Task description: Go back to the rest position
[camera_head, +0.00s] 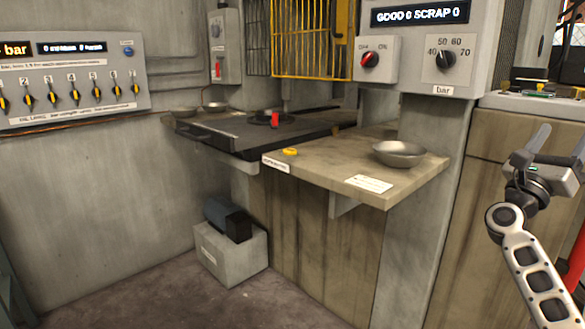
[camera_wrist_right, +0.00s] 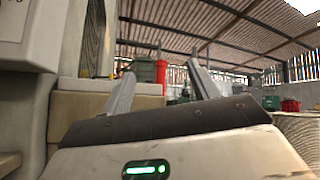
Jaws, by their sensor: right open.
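My right gripper (camera_head: 556,146) is raised at the right side of the head view, in front of a wooden-faced cabinet. Its two fingers stand apart, pointing up, with nothing between them. In the right wrist view the same gripper (camera_wrist_right: 160,88) shows both fingers spread and empty, with a green light on its body. My left gripper is not in the head view.
A metal bowl (camera_head: 399,153) and a yellow ring (camera_head: 290,152) sit on the wooden shelf (camera_head: 330,165). Behind is a dark bench (camera_head: 240,135) with a red piece (camera_head: 275,119). A yellow cage door (camera_head: 312,38) and control panels line the walls. The floor at lower left is clear.

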